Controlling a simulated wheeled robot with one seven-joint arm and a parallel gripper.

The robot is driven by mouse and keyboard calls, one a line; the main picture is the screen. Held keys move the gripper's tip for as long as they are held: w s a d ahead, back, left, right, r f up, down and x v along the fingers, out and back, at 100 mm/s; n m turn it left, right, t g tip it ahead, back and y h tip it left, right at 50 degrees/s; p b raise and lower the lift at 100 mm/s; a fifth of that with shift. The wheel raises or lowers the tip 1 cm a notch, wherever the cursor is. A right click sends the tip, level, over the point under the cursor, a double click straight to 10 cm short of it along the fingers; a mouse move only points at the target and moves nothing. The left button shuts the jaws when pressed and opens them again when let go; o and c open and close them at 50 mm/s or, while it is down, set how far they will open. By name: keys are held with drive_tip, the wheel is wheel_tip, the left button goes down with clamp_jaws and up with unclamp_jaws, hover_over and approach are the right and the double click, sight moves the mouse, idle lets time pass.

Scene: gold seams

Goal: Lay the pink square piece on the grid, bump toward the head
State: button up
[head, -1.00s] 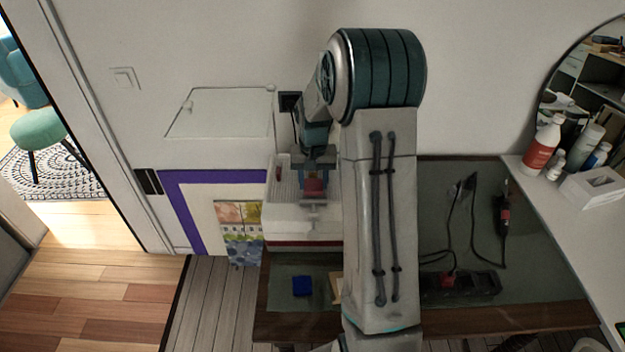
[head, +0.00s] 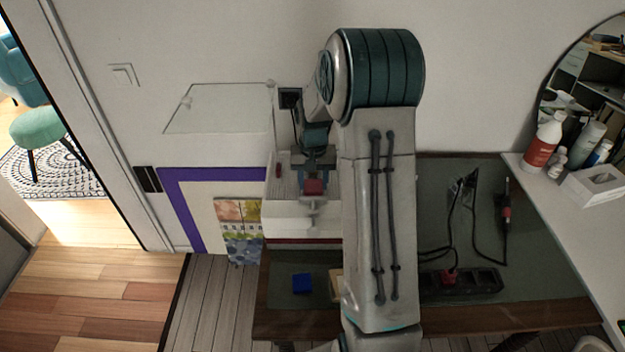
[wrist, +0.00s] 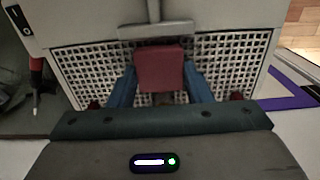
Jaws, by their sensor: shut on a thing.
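The pink square piece, dark red in this light, is held between the two blue fingers of my gripper (wrist: 160,82) in the wrist view (wrist: 160,68). It also shows in the head view (head: 314,187). The pale grid (wrist: 225,58) spreads around and under the piece in the wrist view. The grey head (wrist: 155,29), a bar with a stem, stands just beyond the piece's far edge. In the head view the head (head: 313,207) is just in front of the piece. I cannot make out the bump, nor whether the piece touches the grid.
The grid lies inside a white machine (head: 290,215) with a raised clear lid (head: 222,108). A small red thing (head: 278,172) is at its left. A blue square (head: 302,283) lies on the table in front. Cables and a power strip (head: 460,283) lie to the right.

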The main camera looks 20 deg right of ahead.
drive_tip(key=shift+f, duration=0.25)
drive_tip(key=o, duration=1.1)
drive_tip(key=shift+r, duration=0.1)
drive_tip(key=shift+r+p, duration=2.15)
drive_tip(key=shift+r, duration=1.25)
drive_tip(key=shift+r, duration=0.1)
